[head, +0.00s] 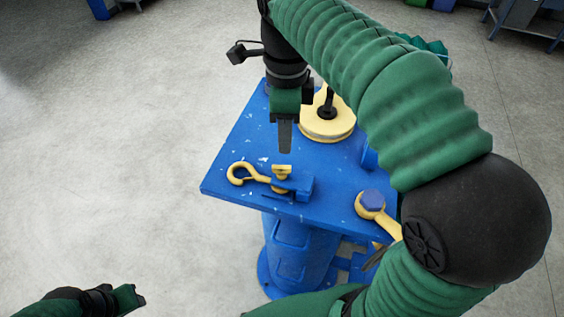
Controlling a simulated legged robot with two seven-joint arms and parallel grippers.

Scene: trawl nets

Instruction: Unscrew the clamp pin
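The clamp pin (282,170) is a small yellow piece with a flat head. It stands on a blue clamp block (299,185) near the table's front edge. A yellow hook (246,174) reaches left from the block. My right gripper (285,150) points down just above the pin, with a small gap visible between them. Its fingers line up edge-on, so I cannot tell whether they are apart. My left gripper (138,297) is low at the bottom left, away from the table, and its opening is unclear.
The blue pedestal table (233,153) carries a yellow round wheel-like part (328,125) with a black knob behind the pin. My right arm covers the table's right side. Open grey floor lies left.

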